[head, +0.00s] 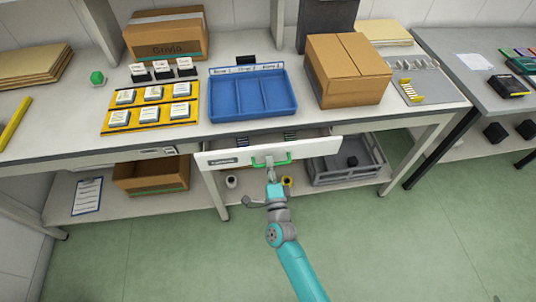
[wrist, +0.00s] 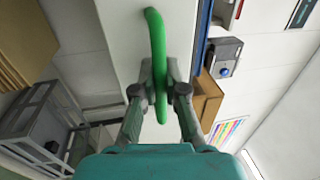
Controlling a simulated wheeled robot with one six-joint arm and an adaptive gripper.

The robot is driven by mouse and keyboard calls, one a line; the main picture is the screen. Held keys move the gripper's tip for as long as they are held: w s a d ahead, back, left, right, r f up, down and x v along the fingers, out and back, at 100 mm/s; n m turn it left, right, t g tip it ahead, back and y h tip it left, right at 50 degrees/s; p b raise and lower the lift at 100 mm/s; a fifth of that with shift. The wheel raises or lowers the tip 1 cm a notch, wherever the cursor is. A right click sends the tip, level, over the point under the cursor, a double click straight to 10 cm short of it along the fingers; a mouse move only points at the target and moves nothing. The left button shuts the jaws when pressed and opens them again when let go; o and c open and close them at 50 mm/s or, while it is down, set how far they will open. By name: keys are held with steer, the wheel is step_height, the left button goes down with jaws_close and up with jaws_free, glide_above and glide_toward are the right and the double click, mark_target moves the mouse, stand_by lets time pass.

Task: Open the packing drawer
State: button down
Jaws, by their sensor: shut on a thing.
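The packing drawer (head: 310,150) is a white-fronted drawer under the workbench, with a green handle and a small dark label on its front. It stands partly pulled out, and some of its inside shows behind the front. My gripper (head: 270,166) is at the green handle (head: 284,161) in the head view. In the wrist view my gripper (wrist: 160,85) has its two fingers closed around the green handle (wrist: 157,40), one on each side. The drawer's white front (wrist: 110,35) fills the area behind the handle.
A blue three-part tray (head: 250,112) stands on the bench above the drawer. A cardboard box (head: 347,70) stands right of it. Below, a grey crate (head: 345,175) and an open carton (head: 150,178) sit on the lower shelf. The green floor (head: 420,240) in front is clear.

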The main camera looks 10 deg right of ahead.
steer(key=s, duration=1.5)
steer(key=shift+s+d, duration=0.2)
steer(key=shift+d, duration=0.1)
steer(key=c, duration=1.2)
jaws_free()
steer(key=s+f, duration=0.2)
steer(key=s, duration=0.9)
steer(key=shift+s+d+f, duration=0.15)
steer(key=shift+s+d, duration=0.05)
steer(key=shift+s, duration=0.2)
steer(key=s+d+r+n+g, duration=0.2)
steer(key=s+d+r+n, duration=0.3)
steer(key=s+r+n, duration=0.2)
steer(key=s+d+r+n+g, duration=0.3)
steer(key=s+d+r+n, duration=0.3)
steer(key=s+n, duration=0.4)
steer(key=shift+s+r+n+h, duration=0.3)
steer(key=shift+s+r+h, duration=0.1)
steer(key=shift+s, duration=0.75)
